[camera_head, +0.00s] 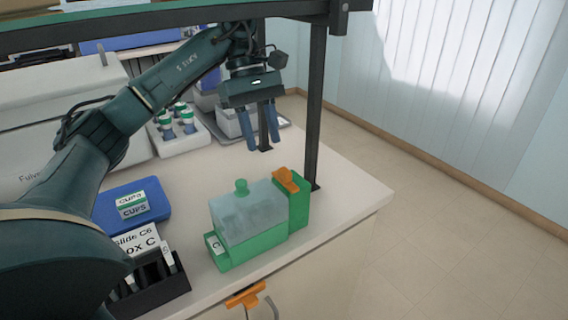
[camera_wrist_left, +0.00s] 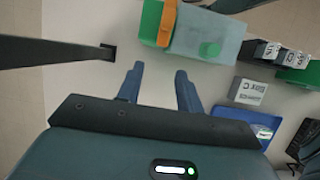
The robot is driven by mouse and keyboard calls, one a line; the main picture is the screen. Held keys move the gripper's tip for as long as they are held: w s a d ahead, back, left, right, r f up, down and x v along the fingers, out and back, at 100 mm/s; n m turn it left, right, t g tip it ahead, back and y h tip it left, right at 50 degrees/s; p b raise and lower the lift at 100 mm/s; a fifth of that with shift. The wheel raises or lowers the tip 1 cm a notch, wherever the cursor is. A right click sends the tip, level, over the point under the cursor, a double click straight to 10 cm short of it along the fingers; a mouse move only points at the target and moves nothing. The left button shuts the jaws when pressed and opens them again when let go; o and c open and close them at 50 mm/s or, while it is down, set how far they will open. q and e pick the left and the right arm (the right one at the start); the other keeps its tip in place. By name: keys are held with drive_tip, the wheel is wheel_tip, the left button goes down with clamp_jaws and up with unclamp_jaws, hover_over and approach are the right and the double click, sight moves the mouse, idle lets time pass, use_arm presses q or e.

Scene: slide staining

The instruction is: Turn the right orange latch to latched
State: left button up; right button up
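A staining box with a green base (camera_head: 252,249) and a translucent lid (camera_head: 245,212) stands near the table's front edge. An orange latch (camera_head: 286,179) sits on top of the green block at the box's right end. This latch also shows in the left wrist view (camera_wrist_left: 168,22), at the top. My left gripper (camera_head: 262,146) is open and empty, pointing down behind the latch and above the table, apart from it. In the left wrist view its fingers (camera_wrist_left: 160,69) are spread with only table between them. My right gripper is not in view.
A dark upright post (camera_head: 316,110) stands just right of my left gripper. A second orange piece (camera_head: 246,295) sits below the table's front edge. A blue tray (camera_head: 155,203), a black slide rack (camera_head: 158,292) and a vial rack (camera_head: 180,140) are to the left.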

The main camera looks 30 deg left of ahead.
sight(285, 170)
use_arm(q)
drive_tip(key=d, duration=0.1)
drive_tip(key=s+d, duration=0.1)
drive_tip(key=d, duration=0.1)
drive_tip(key=s+d, duration=0.1)
drive_tip(key=d, duration=0.1)
drive_tip(key=shift+s+d, duration=0.1)
drive_tip(key=shift+d, duration=0.05)
drive_tip(key=shift+x, duration=1)
drive_tip(key=shift+s+d+f, duration=0.15)
drive_tip(key=shift+d+f, duration=0.2)
drive_tip(key=shift+f, duration=0.15)
drive_tip(key=shift+c, duration=0.5)
clamp_jaws()
